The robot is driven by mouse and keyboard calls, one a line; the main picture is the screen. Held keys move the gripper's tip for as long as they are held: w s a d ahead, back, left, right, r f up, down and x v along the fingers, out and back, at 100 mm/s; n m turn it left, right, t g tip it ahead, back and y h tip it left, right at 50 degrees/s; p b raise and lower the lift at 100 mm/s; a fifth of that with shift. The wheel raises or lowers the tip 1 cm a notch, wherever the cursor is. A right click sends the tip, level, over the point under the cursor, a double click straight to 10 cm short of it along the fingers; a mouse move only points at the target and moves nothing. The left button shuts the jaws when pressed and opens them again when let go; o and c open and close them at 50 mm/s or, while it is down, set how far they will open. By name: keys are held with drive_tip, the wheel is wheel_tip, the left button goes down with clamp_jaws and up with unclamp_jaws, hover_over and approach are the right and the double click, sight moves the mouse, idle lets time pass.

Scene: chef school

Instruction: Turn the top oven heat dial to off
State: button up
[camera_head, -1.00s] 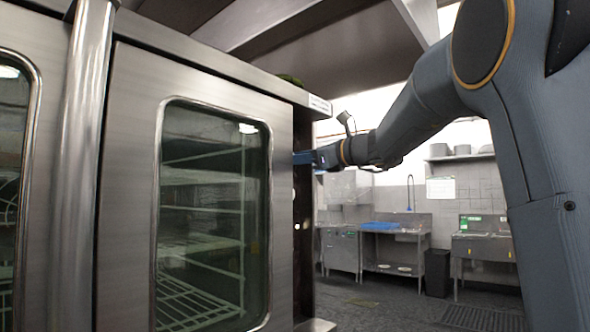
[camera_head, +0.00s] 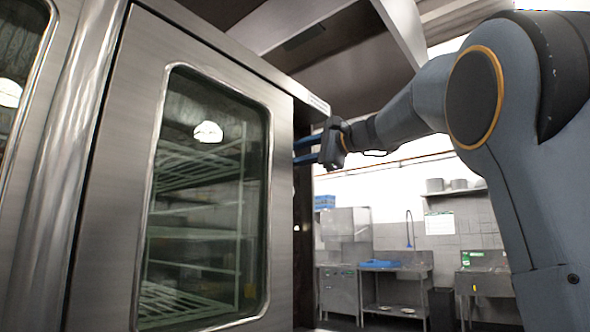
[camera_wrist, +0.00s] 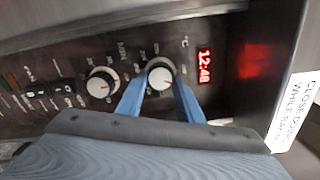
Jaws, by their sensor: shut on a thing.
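The heat dial (camera_wrist: 160,74), a round knob with a white ring, sits on the dark oven panel beside a °C mark in the wrist view. My gripper (camera_wrist: 158,90) has its two blue fingers on either side of this dial and is shut on it. In the head view my gripper (camera_head: 299,151) reaches the oven's right side, where the door edge hides the dial. The oven (camera_head: 100,220) has a steel door with a large window.
A second, similar dial (camera_wrist: 102,84) lies to the left, with small switches (camera_wrist: 62,89) beyond it. A red display (camera_wrist: 204,66) and a white label (camera_wrist: 292,110) are to the right. Steel sinks (camera_head: 395,270) stand far back in the head view.

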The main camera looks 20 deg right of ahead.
drive_tip(key=n+b, duration=0.4)
drive_tip(key=n, duration=0.1)
drive_tip(key=shift+n+b, duration=0.3)
drive_tip(key=shift+b, duration=0.05)
idle(0.4)
drive_tip(key=o, duration=1.1)
drive_tip(key=shift+c, duration=0.2)
drive_tip(key=shift+s+d, duration=0.1)
drive_tip(key=b+v, duration=0.1)
drive_tip(key=v, duration=0.6)
drive_tip(key=shift+s, duration=0.2)
drive_tip(key=shift+d, duration=0.15)
